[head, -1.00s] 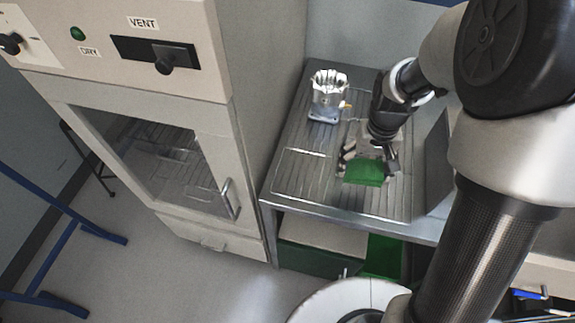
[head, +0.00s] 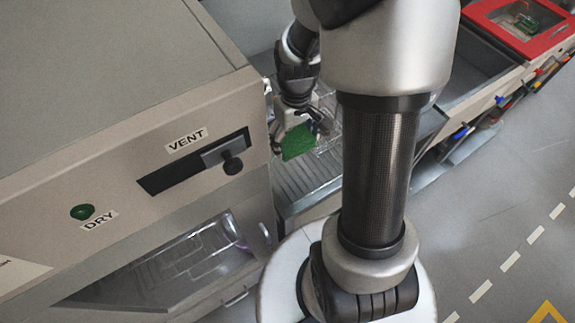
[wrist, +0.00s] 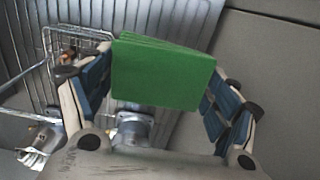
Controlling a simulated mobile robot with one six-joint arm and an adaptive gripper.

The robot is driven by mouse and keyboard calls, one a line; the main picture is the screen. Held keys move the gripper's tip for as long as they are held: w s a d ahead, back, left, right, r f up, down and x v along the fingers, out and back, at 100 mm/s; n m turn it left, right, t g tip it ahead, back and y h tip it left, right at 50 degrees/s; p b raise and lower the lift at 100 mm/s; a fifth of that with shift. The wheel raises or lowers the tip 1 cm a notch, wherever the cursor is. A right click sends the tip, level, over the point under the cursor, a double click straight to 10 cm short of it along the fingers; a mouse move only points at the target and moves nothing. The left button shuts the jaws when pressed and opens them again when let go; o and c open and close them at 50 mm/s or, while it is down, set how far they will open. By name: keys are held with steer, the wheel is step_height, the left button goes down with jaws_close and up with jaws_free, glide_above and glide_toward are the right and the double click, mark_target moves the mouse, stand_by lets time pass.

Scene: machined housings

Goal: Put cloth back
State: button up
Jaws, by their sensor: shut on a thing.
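A folded green cloth (head: 297,141) hangs in my gripper (head: 300,128), above the grooved metal bench (head: 305,178) beside the dryer. In the wrist view the cloth (wrist: 160,75) fills the space between the two blue-padded fingers of my gripper (wrist: 162,82). The fingers are closed on its sides. The cloth looks clear of the bench, though its exact height is hard to tell. My arm covers part of the bench in the head view.
The dryer (head: 120,195), with its VENT knob and DRY button, stands close on the left. A wire basket (wrist: 75,45) and shiny metal housings (wrist: 133,128) lie below my gripper. A red-rimmed case (head: 485,12) stands at the upper right. Open floor (head: 500,230) lies at right.

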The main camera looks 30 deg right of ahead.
mark_target(293, 173)
step_height(293, 173, down, 14)
steer(key=b, duration=0.3)
steer(key=shift+a+f, duration=0.1)
steer(key=shift+f, duration=0.15)
steer(key=shift+f, duration=0.25)
steer(key=o, duration=0.9)
steer(key=shift+r, duration=0.1)
step_height(293, 173, up, 12)
steer(key=p, duration=0.3)
steer(key=shift+r, duration=0.15)
